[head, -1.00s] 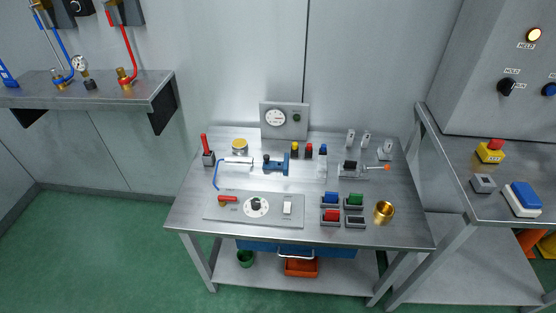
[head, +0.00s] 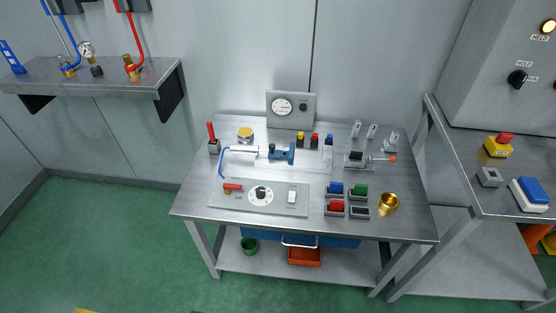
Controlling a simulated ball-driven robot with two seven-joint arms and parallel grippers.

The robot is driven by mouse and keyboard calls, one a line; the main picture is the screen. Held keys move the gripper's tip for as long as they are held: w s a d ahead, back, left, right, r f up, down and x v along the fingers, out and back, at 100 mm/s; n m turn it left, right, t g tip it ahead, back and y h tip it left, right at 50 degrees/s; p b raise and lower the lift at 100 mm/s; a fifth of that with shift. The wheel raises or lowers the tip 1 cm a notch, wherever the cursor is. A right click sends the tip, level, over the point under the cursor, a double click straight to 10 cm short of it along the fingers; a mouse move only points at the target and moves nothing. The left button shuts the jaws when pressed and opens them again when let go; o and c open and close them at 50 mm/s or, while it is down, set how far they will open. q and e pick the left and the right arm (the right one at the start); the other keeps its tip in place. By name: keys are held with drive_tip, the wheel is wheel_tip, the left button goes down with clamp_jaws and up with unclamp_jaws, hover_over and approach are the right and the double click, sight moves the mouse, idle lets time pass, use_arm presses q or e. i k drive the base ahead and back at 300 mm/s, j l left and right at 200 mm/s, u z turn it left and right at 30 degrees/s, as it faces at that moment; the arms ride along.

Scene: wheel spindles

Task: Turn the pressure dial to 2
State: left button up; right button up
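The likely pressure dial is a white round dial with a dark knob (head: 261,195) on a flat grey panel (head: 234,203) at the front left of the metal table. Its numbers and pointer are too small to read. A red-handled valve (head: 232,187) sits left of the dial and a white rocker switch (head: 292,196) to its right. An upright grey panel (head: 303,112) at the back bears a round white gauge (head: 282,107) and a small dark knob (head: 303,107). Neither of my grippers is in view.
The metal table (head: 390,228) also holds a blue vise-like fixture (head: 281,153), coloured bins and a brass cup (head: 388,203). A wall shelf (head: 120,82) is at left. A second bench (head: 470,190) with a control cabinet (head: 500,70) stands at right. Green floor is free in front.

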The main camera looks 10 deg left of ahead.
sight(259, 191)
drive_tip(key=i+l, duration=0.15)
drive_tip(key=l, duration=0.25)
drive_tip(key=i+l+u, duration=0.1)
drive_tip(key=l, duration=0.3)
drive_tip(key=i+l, duration=0.15)
drive_tip(key=l, duration=0.25)
